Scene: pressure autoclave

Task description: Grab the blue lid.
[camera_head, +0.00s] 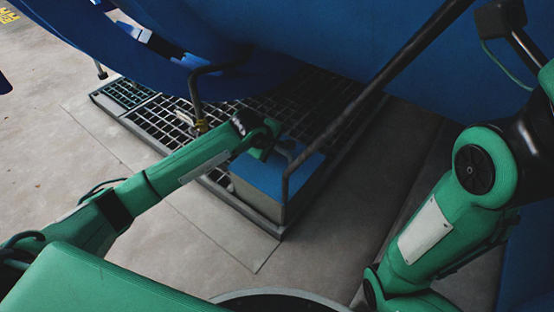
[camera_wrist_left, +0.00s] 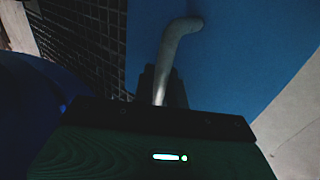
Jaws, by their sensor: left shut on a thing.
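The blue lid (camera_head: 262,177) lies on top of a grey box (camera_head: 257,205) at the middle of the head view. In the left wrist view the lid (camera_wrist_left: 245,60) is a flat blue surface with a bent grey handle (camera_wrist_left: 178,42). My left gripper (camera_head: 272,150) reaches in from the left over the lid's far part. In the left wrist view its dark fingers (camera_wrist_left: 160,92) are shut on the handle. The fingertips are small and dark in the head view. My right arm shows at the right, but I cannot make out its gripper.
A dark metal grating (camera_head: 165,115) surrounds the box's far and left sides. A large blue vessel (camera_head: 330,40) hangs above. A long dark bar (camera_head: 400,62) slants down in front of the lid. A thin pipe (camera_head: 194,95) stands left of it. Concrete floor (camera_head: 190,235) is clear nearer me.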

